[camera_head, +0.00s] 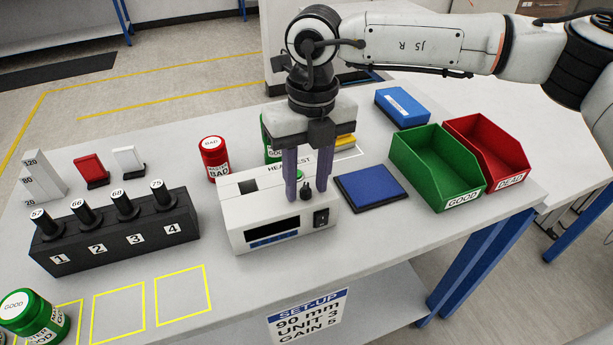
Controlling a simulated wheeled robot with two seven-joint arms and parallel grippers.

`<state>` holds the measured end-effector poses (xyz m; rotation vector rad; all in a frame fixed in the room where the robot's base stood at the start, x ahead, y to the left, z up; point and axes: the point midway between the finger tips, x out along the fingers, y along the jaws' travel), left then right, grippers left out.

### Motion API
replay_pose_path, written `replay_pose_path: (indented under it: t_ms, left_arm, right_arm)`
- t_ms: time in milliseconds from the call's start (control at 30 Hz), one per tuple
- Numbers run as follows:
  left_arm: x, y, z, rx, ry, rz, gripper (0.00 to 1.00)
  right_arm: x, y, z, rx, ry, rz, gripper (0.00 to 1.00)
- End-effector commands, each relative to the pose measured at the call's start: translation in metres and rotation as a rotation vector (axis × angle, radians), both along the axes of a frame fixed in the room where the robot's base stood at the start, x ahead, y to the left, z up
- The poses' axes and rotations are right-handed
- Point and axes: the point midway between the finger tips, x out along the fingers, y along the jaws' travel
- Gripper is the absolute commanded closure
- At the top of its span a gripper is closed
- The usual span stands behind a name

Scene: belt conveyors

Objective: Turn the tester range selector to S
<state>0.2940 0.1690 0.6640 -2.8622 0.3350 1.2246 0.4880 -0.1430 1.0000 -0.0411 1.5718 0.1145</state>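The tester (238,216) is a white box with a dark display on its front and a black rocker switch at its right. A small dark knob (305,191), likely the range selector, stands on its top near the front right. Its pointer direction and any S mark are too small or hidden to read. My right gripper (307,192) points straight down over the tester, its two purple fingers apart. The knob shows between the fingertips, with visible gaps on both sides. My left gripper is not in view.
A blue pad (371,189) lies right of the tester, with a green GOOD bin (437,187) and red bin (505,168) beyond. A red BAD can (214,158) stands behind it. A black block (115,243) with several posts stands left.

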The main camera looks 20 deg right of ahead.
Motion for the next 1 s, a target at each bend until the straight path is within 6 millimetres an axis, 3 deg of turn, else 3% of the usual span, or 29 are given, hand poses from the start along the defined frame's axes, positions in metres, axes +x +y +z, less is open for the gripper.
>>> replay_pose_path:
  t_ms: [233,433,767,1000]
  left_arm:
    - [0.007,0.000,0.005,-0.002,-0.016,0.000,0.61]
    - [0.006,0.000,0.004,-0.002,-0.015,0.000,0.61]
    - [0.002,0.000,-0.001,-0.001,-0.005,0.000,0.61]
    - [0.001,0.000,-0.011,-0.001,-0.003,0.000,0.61]
  right_arm:
    - [0.000,0.000,-0.001,0.000,0.000,0.001,0.66]
    - [0.000,0.000,0.000,0.000,0.000,0.001,1.00]
    - [0.000,0.000,-0.001,0.000,0.000,0.032,1.00]
    - [0.001,0.000,-0.003,0.002,0.000,0.160,1.00]
